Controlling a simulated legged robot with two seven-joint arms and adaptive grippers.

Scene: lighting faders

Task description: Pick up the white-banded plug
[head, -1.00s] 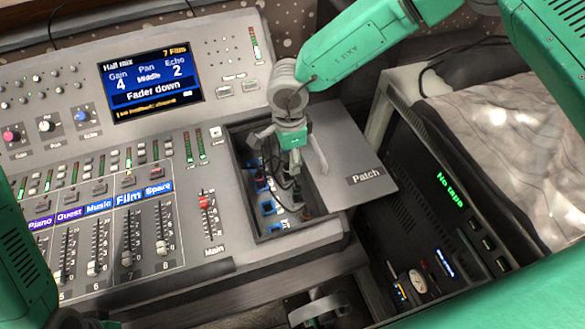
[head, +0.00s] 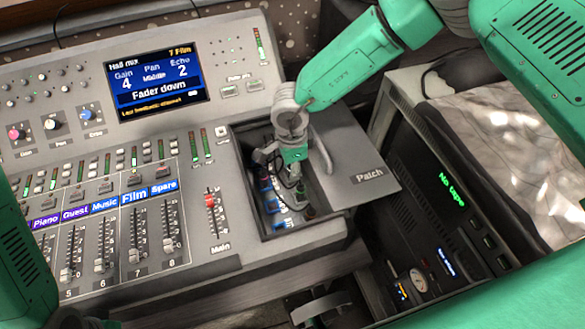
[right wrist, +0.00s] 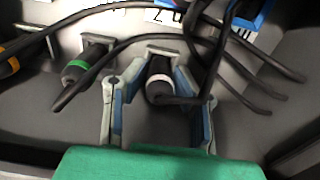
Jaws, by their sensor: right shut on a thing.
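The white-banded plug (right wrist: 160,88) is a dark plug with a pale ring, in the middle of the right wrist view. My right gripper (right wrist: 161,74) has its two fingers on either side of it and is shut on it. The plug's far end meets a grey socket piece; I cannot tell whether it is still seated. In the head view my right gripper (head: 290,178) reaches down into the patch bay (head: 325,200) and hides the plug. My left gripper cannot be made out; only part of my left arm shows at the left edge.
A green-banded plug (right wrist: 80,66) lies left of the gripped one, and an orange-banded plug (right wrist: 8,62) farther left. Black cables (right wrist: 215,50) cross close to the fingers. The Patch lid (head: 362,160) lies right of the bay, and faders (head: 130,235) stand left.

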